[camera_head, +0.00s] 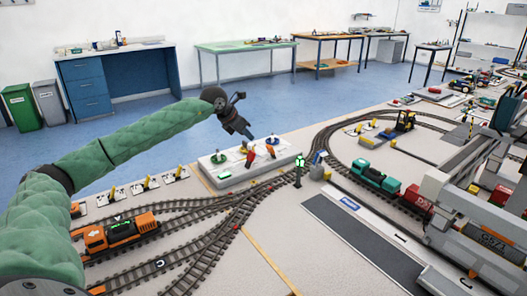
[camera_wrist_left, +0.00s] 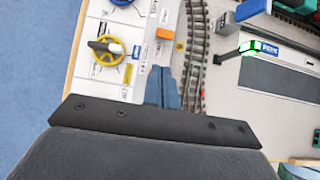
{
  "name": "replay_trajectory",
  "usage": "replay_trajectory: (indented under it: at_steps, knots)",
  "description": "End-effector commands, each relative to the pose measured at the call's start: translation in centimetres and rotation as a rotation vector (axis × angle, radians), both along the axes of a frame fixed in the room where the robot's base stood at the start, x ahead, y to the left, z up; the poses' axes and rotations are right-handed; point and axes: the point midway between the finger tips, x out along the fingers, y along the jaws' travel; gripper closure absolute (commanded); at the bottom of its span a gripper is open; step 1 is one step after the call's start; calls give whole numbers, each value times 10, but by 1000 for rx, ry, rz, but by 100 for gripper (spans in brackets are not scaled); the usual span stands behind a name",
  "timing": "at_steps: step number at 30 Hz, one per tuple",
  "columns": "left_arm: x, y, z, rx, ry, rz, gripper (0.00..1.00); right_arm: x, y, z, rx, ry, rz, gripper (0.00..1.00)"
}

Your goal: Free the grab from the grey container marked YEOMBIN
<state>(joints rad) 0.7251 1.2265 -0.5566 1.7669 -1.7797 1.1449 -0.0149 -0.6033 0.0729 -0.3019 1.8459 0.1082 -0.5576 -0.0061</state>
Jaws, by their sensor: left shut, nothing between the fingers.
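My left gripper (camera_head: 240,128) is at the end of the green-sleeved arm, over the back edge of the white control panel (camera_head: 224,178). In the left wrist view its two blue-grey fingers (camera_wrist_left: 163,88) are together and empty. The panel carries a green wheel (camera_head: 219,157), a blue wheel (camera_head: 272,141) and red and orange levers. A yellow wheel (camera_wrist_left: 104,48) with a dark handle shows left of the fingers in the wrist view. A grey gantry crane (camera_head: 478,185) marked G573 stands at the right. I cannot make out the grab or a YEOMBIN marking. My right gripper is not in view.
An orange locomotive (camera_head: 120,231) stands on the left tracks. A green locomotive (camera_head: 376,178) with red wagons is on the track near the crane. A signal post (camera_head: 299,172) stands just right of the panel. A dark strip (camera_head: 360,243) lies on the table in front.

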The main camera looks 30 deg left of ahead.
Motion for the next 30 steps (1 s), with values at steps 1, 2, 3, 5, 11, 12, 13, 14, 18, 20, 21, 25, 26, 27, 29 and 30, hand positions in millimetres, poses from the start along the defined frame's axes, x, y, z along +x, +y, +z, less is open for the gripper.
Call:
replay_trajectory:
  at_steps: [1,2,3,5,11,12,13,14,18,20,21,25,26,27,29,30]
  knots:
    - [0,0,0,0,0,0,100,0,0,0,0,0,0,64]
    - [0,0,0,0,0,0,100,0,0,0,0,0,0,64]
    - [1,0,-1,0,0,0,100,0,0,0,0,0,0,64]
    - [2,-1,-3,-1,0,-1,100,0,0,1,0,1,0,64]
    - [15,-7,-20,-3,1,-1,100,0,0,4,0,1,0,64]
    - [19,-9,-26,-3,1,-1,100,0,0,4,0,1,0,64]
    - [22,-10,-30,-2,2,-1,100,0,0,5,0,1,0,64]
    - [25,-12,-34,-2,2,-2,100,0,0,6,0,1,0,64]
    - [38,-17,-52,-1,1,-1,100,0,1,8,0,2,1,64]
    - [43,-19,-58,-1,1,-1,100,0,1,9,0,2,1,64]
    - [46,-20,-63,-2,1,-2,100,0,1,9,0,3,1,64]
    - [53,-22,-72,0,1,-1,100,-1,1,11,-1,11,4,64]
    - [54,-23,-74,0,1,-1,100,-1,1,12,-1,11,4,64]
    - [55,-23,-76,0,1,-1,100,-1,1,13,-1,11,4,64]
    - [56,-24,-78,0,1,-1,100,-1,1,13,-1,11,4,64]
    - [57,-24,-79,0,1,-1,100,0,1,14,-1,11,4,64]
